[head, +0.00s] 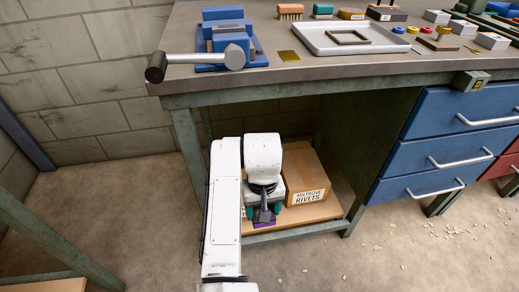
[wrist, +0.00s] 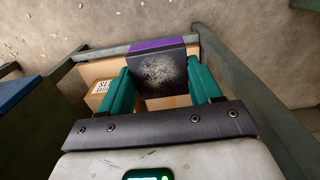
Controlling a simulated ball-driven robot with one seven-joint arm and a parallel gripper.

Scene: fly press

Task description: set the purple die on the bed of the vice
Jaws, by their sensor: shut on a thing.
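My gripper (head: 264,208) is low at the front of the shelf under the bench. In the wrist view its teal fingers stand on either side of the purple die (wrist: 160,45) and are shut on it. The die is a block with a purple band and a dark face with a speckled grey patch. In the head view only a sliver of purple (head: 264,225) shows below the gripper. I cannot tell whether the die touches the shelf. The blue vice (head: 222,27) stands on the bench top at the left, with a grey bar ending in a black knob at its front.
A cardboard box marked rivets (head: 305,178) stands on the shelf (head: 318,213), right beside my gripper. The bench top (head: 275,75) overhangs above. A grey tray (head: 330,48) and small blocks lie right of the vice. Blue drawers (head: 440,155) stand at the right.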

